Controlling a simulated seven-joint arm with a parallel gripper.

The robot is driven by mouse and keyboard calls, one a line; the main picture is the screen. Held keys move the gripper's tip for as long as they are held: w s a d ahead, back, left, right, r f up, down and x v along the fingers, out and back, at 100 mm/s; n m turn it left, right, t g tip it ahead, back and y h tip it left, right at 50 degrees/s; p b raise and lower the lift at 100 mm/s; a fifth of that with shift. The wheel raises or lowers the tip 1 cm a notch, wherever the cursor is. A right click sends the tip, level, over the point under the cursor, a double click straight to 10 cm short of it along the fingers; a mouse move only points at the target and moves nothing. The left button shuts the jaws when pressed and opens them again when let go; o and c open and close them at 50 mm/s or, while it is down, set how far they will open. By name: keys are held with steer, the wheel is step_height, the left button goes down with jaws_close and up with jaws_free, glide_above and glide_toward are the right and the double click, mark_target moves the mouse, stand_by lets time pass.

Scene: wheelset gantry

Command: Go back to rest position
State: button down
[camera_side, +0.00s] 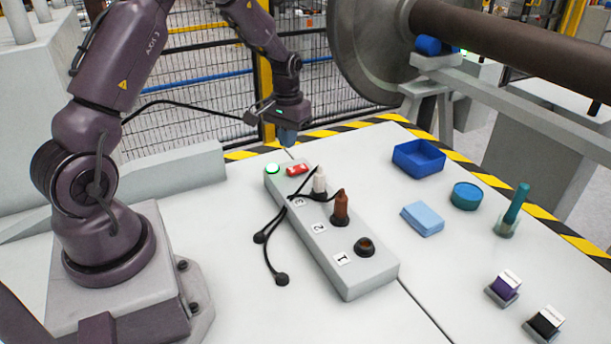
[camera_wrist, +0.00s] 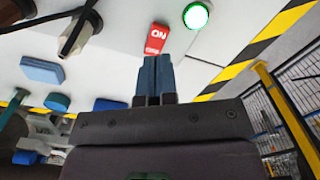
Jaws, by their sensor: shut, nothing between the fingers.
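My gripper (camera_side: 287,138) hangs above the far end of a grey socket box (camera_side: 330,250), near a red switch (camera_side: 297,170) and a lit green lamp (camera_side: 272,169). In the wrist view my gripper's fingers (camera_wrist: 155,62) are together with nothing between them, pointing toward the red switch (camera_wrist: 157,38), which bears white lettering. The green lamp (camera_wrist: 196,15) glows to the right of it. I cannot tell from these views whether the fingertips touch the switch.
A white plug (camera_side: 319,183) and a brown plug (camera_side: 340,207) stand in the box; socket 1 (camera_side: 364,246) is empty. Black cables lie left of the box. A blue tray (camera_side: 419,158), light-blue block (camera_side: 423,218) and round teal container (camera_side: 466,196) stand right. A large wheel (camera_side: 375,50) is behind.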

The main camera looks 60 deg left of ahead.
steer(key=s+d+r+m+t, duration=0.5)
steer(key=s+d+r+m, duration=0.1)
steer(key=s+d+r, duration=1.2)
step_height(320, 180, up, 4)
steer(key=d, duration=0.3)
steer(key=shift+t, duration=0.4)
steer(key=shift+f, duration=0.1)
